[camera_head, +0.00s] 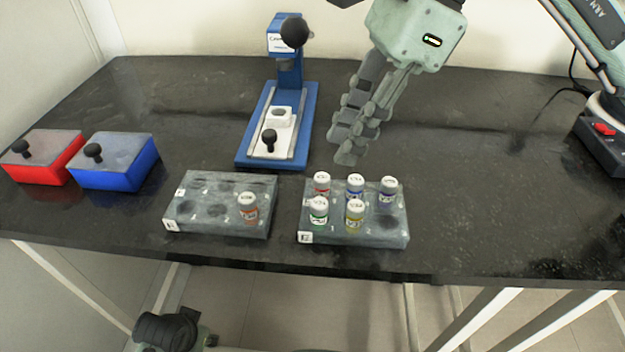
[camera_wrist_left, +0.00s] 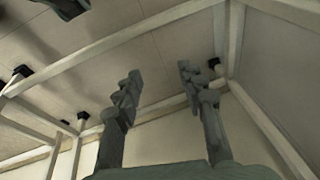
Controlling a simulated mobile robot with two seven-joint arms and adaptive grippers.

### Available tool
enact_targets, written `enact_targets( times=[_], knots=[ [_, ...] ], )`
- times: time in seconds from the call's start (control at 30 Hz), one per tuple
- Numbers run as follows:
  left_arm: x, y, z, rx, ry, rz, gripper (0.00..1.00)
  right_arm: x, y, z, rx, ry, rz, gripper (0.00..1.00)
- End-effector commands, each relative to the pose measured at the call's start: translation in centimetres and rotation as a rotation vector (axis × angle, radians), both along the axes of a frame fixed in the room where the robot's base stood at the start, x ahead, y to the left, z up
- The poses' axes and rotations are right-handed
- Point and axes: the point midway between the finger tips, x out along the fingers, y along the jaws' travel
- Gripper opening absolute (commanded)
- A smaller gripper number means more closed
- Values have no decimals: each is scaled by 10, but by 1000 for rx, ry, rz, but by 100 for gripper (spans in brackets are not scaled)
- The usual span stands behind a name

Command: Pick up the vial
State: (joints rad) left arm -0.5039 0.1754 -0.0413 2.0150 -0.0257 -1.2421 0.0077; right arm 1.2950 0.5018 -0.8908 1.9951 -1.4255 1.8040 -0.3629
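One red-labelled vial (camera_head: 248,208) with a white cap stands upright in the front right hole of the left grey rack (camera_head: 182,229). The right grey rack (camera_head: 340,240) holds several white-capped vials: red (camera_head: 321,184), blue (camera_head: 355,187), purple-blue (camera_head: 388,192), green (camera_head: 318,211) and yellow (camera_head: 354,215). Its front right hole is empty. My right gripper (camera_head: 347,143) hangs behind the right rack, apart from the vials; its fingers overlap, so their gap cannot be judged. My left gripper (camera_wrist_left: 158,85) has its fingers wide apart with nothing between them in the left wrist view.
A blue stand press (camera_head: 303,120) with black knobs stands behind the racks. A red box (camera_head: 42,165) and a blue box (camera_head: 112,172) with black knobs sit at left. The dark table (camera_head: 500,190) is clear right of the racks. Table frame bars (camera_wrist_left: 110,40) surround my left gripper.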

Motion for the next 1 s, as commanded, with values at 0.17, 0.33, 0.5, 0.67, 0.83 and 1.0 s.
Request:
enact_targets(
  times=[0.17,0.33,0.5,0.67,0.83,1.0],
  knots=[
    [0,0,-3,-1,3,0,40,-3,8,-19,4,6,2,23],
    [-1,0,-14,-7,9,0,40,-5,18,-43,5,7,2,23],
    [-1,0,-18,-8,10,1,40,-6,24,-58,6,4,1,23],
    [-1,0,-19,-8,10,1,40,-6,24,-60,6,4,1,23],
    [-1,0,-19,-8,10,1,40,-5,24,-59,7,4,0,11],
    [-1,0,-19,-8,10,1,40,-5,24,-59,7,4,0,3]
  ],
)
